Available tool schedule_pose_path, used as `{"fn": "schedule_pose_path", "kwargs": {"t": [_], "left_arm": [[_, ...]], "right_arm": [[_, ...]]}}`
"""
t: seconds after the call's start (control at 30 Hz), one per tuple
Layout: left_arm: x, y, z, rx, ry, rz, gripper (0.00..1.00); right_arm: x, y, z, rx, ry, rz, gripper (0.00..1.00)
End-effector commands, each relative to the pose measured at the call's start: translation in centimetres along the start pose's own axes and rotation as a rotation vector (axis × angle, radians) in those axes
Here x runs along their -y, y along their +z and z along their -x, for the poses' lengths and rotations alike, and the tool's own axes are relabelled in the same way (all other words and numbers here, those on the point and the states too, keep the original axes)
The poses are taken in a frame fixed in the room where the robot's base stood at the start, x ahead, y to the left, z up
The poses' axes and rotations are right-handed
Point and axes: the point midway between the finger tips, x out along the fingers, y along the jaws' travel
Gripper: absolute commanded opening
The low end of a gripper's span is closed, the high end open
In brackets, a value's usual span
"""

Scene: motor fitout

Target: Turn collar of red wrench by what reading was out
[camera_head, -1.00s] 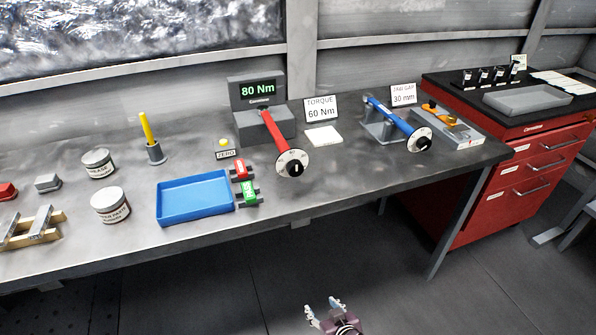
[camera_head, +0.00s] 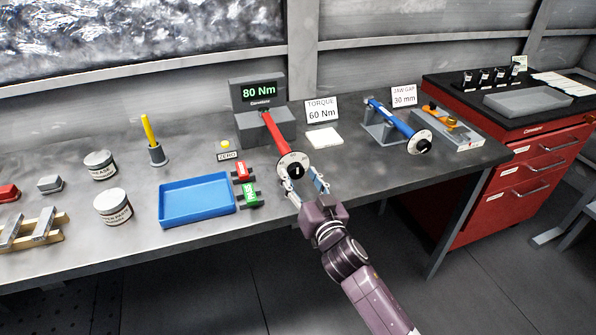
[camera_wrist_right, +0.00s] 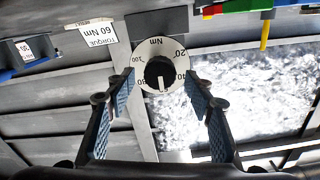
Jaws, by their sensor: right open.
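The red wrench (camera_head: 274,134) reaches out from the grey torque tester (camera_head: 262,121), whose green display reads 80 Nm. Its white dial collar (camera_head: 293,165) with a black knob faces the bench's front edge. In the right wrist view the collar (camera_wrist_right: 143,62) and its knob (camera_wrist_right: 160,74) lie ahead, between and beyond the fingers. My right gripper (camera_head: 306,184) is open just in front of the collar, with a finger to each side; I cannot tell whether either touches it. A card (camera_head: 322,110) reads TORQUE 60 Nm. My left gripper is not in view.
A blue wrench (camera_head: 393,120) rests on a stand to the right, beside a JAW GAP 30 mm card (camera_head: 404,95). A blue tray (camera_head: 197,199), red and green blocks (camera_head: 249,194) and a yellow ZERO button (camera_head: 225,144) are to the left. The red cabinet (camera_head: 520,185) stands right.

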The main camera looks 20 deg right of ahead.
Motion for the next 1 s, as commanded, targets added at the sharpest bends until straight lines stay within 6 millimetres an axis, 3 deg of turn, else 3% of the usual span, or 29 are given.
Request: {"fn": "schedule_pose_path", "kwargs": {"t": [0.2, 0.5, 0.87, 1.0], "left_arm": [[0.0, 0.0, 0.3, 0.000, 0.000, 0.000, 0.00], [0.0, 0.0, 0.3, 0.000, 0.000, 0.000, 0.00], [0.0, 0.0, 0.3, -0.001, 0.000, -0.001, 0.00], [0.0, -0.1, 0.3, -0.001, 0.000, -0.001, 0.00]], "right_arm": [[0.0, 0.0, -1.8, 0.000, 0.000, 0.000, 0.49], [0.0, 0.1, -2.0, 0.001, 0.000, 0.000, 0.48], [0.0, 0.1, -2.0, 0.001, 0.000, 0.001, 0.08], [0.0, 0.1, -2.0, 0.001, 0.000, 0.004, 0.07]]}}
